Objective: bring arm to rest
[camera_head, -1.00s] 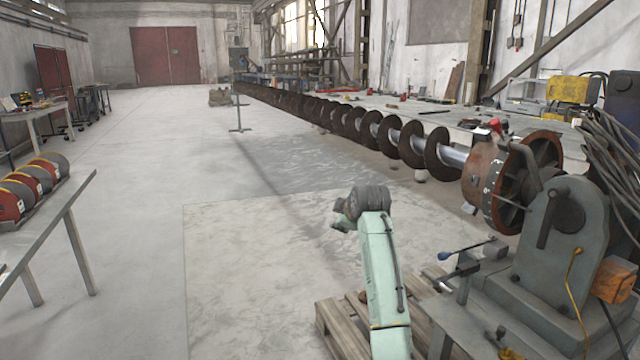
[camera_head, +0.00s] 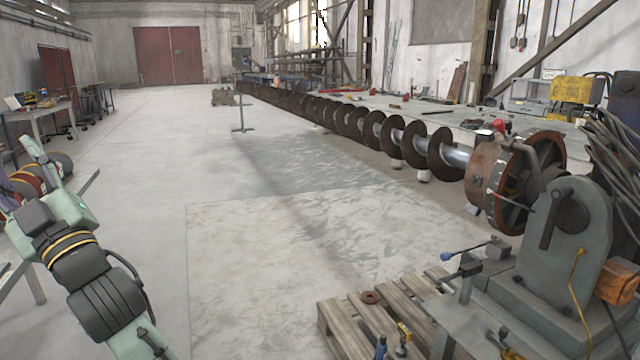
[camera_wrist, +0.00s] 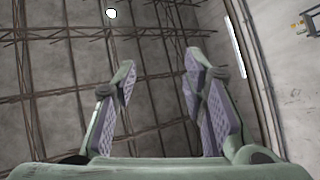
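My arm (camera_head: 90,285) is folded up at the left of the head view, in front of the table with the discs. My gripper (camera_wrist: 160,63) shows in the wrist view with its two purple-padded fingers apart and nothing between them. It points up toward the ceiling beams. In the head view its fingers are at the left edge and partly cut off.
A long auger (camera_head: 372,130) runs from the right back into the hall, held at the near end by a grey machine (camera_head: 563,235). A wooden pallet (camera_head: 340,318) with a ring and tools lies at the bottom. A table (camera_head: 22,270) holds discs. The middle floor is clear.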

